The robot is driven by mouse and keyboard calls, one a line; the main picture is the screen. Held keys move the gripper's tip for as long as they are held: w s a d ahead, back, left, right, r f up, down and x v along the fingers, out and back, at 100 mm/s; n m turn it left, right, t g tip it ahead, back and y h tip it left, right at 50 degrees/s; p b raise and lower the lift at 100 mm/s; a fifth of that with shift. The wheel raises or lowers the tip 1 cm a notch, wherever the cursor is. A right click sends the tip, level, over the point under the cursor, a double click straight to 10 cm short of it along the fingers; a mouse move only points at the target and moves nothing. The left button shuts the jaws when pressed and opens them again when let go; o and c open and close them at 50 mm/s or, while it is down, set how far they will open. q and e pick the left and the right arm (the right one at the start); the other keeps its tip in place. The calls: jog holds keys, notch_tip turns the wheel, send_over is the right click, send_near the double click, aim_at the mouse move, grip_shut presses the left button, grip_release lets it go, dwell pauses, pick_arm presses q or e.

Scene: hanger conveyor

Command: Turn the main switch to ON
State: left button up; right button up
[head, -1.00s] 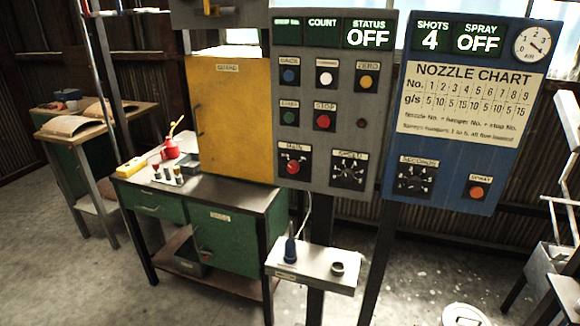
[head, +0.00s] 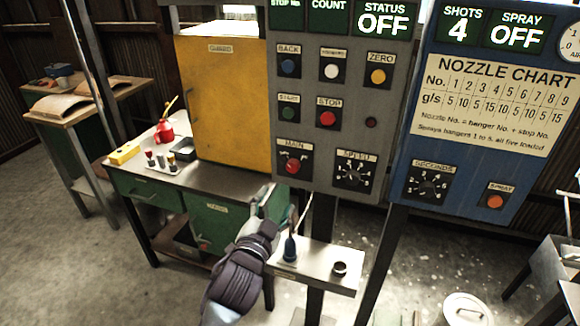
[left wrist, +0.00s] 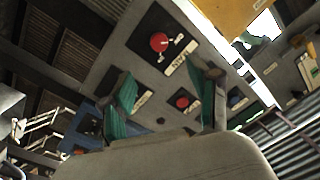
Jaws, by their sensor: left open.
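The main switch (head: 292,164) is a red rotary knob on a black plate, low on the left of the grey control panel (head: 330,210). The status display (head: 382,22) above reads OFF. In the left wrist view the red main knob (left wrist: 159,42) shows upside down, beyond the fingertips. The exact knob angle is too small to tell. My left gripper (head: 272,196) is just below and left of the switch in the head view, apart from it. In the left wrist view my left gripper (left wrist: 166,95) is open and empty, with teal finger pads. My right gripper is out of view.
The speed dial (head: 354,172) sits right of the main switch, and the red stop button (head: 328,118) above. A small shelf (head: 318,264) with a blue-handled tool sticks out below the panel. A yellow cabinet (head: 228,105) stands left on a green workbench (head: 152,207).

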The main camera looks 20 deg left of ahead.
aim_at(292, 169)
pick_arm(q)
jog(key=w+p, duration=0.2)
jog(key=w, duration=1)
jog(key=shift+a, duration=0.1)
jog(key=shift+w+f, duration=0.1)
jog(key=shift+w, duration=0.45)
jog(key=c, duration=1.2)
jog(key=shift+o, duration=0.2)
